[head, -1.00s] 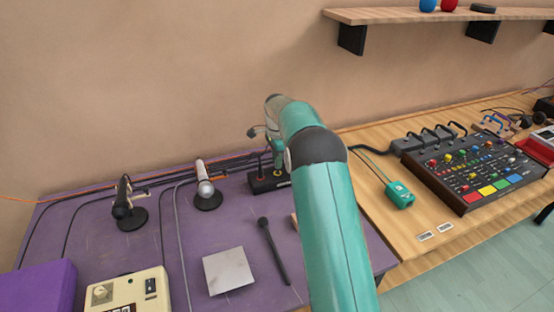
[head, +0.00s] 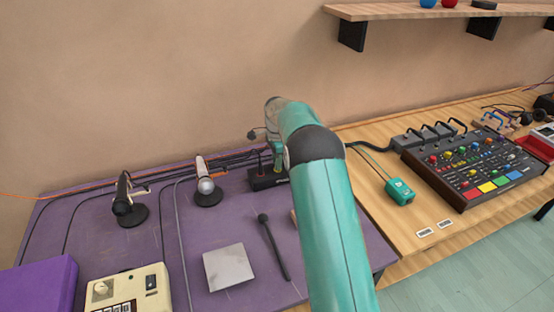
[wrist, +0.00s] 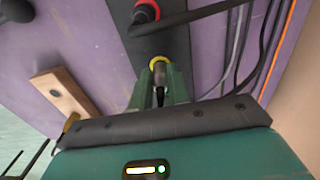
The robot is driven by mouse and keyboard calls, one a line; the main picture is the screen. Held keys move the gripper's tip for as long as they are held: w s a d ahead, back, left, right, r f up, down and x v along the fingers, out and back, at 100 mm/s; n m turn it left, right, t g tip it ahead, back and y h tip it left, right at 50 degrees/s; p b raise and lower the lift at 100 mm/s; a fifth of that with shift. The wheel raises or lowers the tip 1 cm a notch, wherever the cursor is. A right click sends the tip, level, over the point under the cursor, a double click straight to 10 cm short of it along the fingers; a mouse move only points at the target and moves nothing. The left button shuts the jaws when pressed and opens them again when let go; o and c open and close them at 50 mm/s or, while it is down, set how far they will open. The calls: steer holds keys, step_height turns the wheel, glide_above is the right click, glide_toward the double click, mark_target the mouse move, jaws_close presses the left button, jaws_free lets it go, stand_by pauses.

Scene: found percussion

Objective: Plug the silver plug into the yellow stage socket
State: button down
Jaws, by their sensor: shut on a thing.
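The black stage box (head: 262,181) stands at the back right of the purple table. It shows in the wrist view (wrist: 152,38) as a dark strip. The yellow stage socket (wrist: 159,58) shows as a yellow ring on it, straight ahead of my fingertips. My gripper (wrist: 160,82) is shut on the silver plug (wrist: 158,78), which lies between the green fingers. The plug's front end meets the yellow ring in the picture; how deep it sits I cannot tell. In the head view my arm and gripper (head: 277,166) hide the socket and plug.
A red socket (wrist: 147,10) with a black plug in it lies close beyond the yellow one. A wooden block (wrist: 65,96) lies left in the wrist view; cables (wrist: 240,45) run on the right. Microphones (head: 207,188) stand left of the box in the head view.

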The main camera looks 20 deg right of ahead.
steer(key=shift+f, duration=0.3)
steer(key=c, duration=1.3)
jaws_free()
steer(key=shift+o, duration=0.2)
steer(key=shift+r, duration=0.1)
step_height(320, 180, up, 14)
